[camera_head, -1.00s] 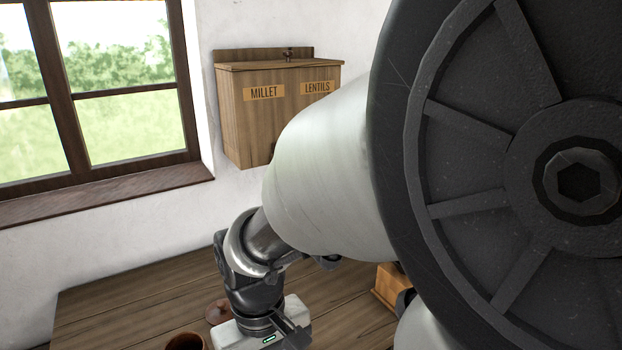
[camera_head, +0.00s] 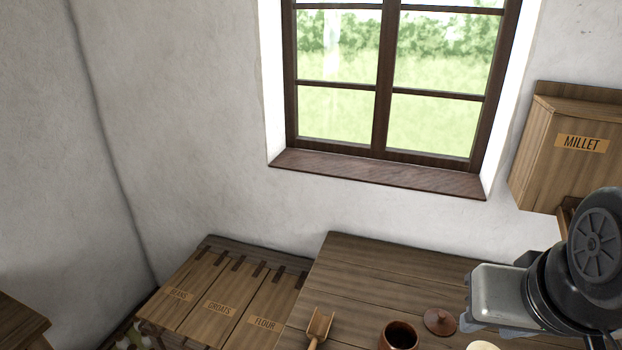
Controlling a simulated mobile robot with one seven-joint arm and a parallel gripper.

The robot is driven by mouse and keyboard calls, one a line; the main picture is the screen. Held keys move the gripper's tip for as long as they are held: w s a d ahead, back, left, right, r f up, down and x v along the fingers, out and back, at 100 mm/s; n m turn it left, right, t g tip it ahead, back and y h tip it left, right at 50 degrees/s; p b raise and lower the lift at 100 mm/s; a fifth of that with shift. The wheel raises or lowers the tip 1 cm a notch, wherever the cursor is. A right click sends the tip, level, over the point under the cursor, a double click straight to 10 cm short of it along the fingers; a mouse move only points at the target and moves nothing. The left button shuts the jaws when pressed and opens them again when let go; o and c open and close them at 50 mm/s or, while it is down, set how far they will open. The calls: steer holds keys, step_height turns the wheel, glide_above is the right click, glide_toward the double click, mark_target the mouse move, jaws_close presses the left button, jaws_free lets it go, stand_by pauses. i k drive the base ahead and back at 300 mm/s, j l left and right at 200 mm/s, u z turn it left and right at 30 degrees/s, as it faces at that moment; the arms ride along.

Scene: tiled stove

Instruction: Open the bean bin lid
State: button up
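A low wooden bin chest stands by the wall at lower left, with several lids side by side. The leftmost lid (camera_head: 196,272) carries a small, faint label that appears to read BEANS. It lies flat and shut, with dark hinges along its back edge. The lids marked GROATS (camera_head: 222,296) and FLOUR (camera_head: 266,310) beside it are also shut. My gripper (camera_head: 470,325) is at the lower right, over the right part of the table and far from the bean lid. Its fingers are too hidden to show whether they are open.
A wooden table (camera_head: 375,275) stands right of the chest. It bears a wooden scoop (camera_head: 319,328), a brown pot (camera_head: 401,336) and a round brown lid (camera_head: 439,321). A MILLET wall box (camera_head: 569,160) hangs at right. Another wooden surface (camera_head: 18,326) is at the lower left corner.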

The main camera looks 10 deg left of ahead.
mark_target(170, 306)
steer(key=k+u, duration=0.1)
steer(key=u, duration=0.3)
steer(key=j+u, duration=0.15)
steer(key=u, duration=0.2)
steer(key=k+j+u, duration=0.1)
steer(key=u, duration=0.3)
steer(key=j+u, duration=0.1)
steer(key=u, duration=0.6)
steer(key=i+j+u, duration=0.2)
steer(key=i+u, duration=0.2)
steer(key=i, duration=0.4)
steer(key=i+u, duration=0.45)
steer(key=i, duration=0.35)
